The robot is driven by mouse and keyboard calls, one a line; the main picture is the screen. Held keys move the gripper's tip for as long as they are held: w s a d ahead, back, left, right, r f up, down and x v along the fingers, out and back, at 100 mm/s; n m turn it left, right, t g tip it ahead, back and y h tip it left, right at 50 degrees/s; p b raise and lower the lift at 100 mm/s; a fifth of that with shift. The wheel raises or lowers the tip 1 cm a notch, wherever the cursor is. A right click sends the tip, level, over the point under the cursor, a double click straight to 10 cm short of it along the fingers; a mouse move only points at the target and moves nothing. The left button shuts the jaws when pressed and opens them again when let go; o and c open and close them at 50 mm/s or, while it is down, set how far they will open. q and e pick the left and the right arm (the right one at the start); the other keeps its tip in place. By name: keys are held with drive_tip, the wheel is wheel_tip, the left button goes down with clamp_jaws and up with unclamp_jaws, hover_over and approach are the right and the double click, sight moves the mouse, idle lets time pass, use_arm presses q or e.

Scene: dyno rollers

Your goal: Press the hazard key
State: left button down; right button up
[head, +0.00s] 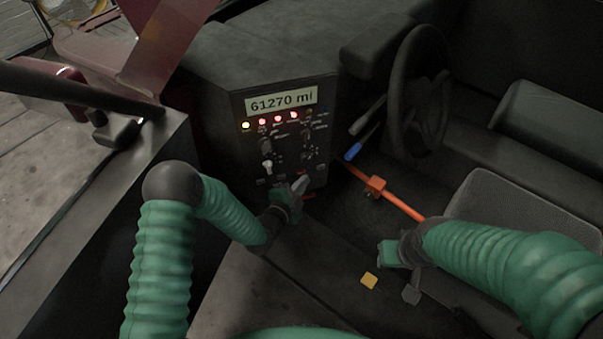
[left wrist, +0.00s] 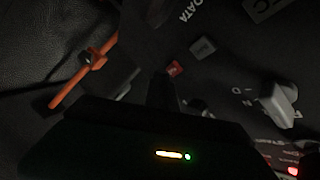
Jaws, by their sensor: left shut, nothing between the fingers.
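The dark control panel (head: 286,108) stands upright at the centre of the head view. A small red key (left wrist: 174,69), which looks like the hazard key, shows in the left wrist view beside a grey key (left wrist: 203,47). I cannot read its mark. My left gripper (head: 301,184) is shut and empty at the lower right of the panel.
A mileage display (head: 282,100) tops the panel above several lit lamps. A pale selector knob (left wrist: 278,103) is near my left wrist. An orange bar (head: 400,205) slants right of the panel, below the steering wheel (head: 418,90).

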idle(0.4)
use_arm(q)
drive_tip(key=shift+w+a+r, duration=0.1)
drive_tip(key=shift+w+a, duration=0.05)
drive_tip(key=shift+w, duration=0.25)
use_arm(e)
drive_tip(key=shift+f, duration=0.1)
use_arm(q)
drive_tip(key=shift+s, duration=0.45)
drive_tip(key=s+d+p, duration=0.1)
drive_tip(key=s+d, duration=0.1)
drive_tip(key=s, duration=0.3)
drive_tip(key=shift+s+d, duration=0.15)
drive_tip(key=shift+s, duration=0.2)
use_arm(e)
drive_tip(key=shift+r, duration=0.6)
drive_tip(key=shift+o, duration=0.4)
idle(1.0)
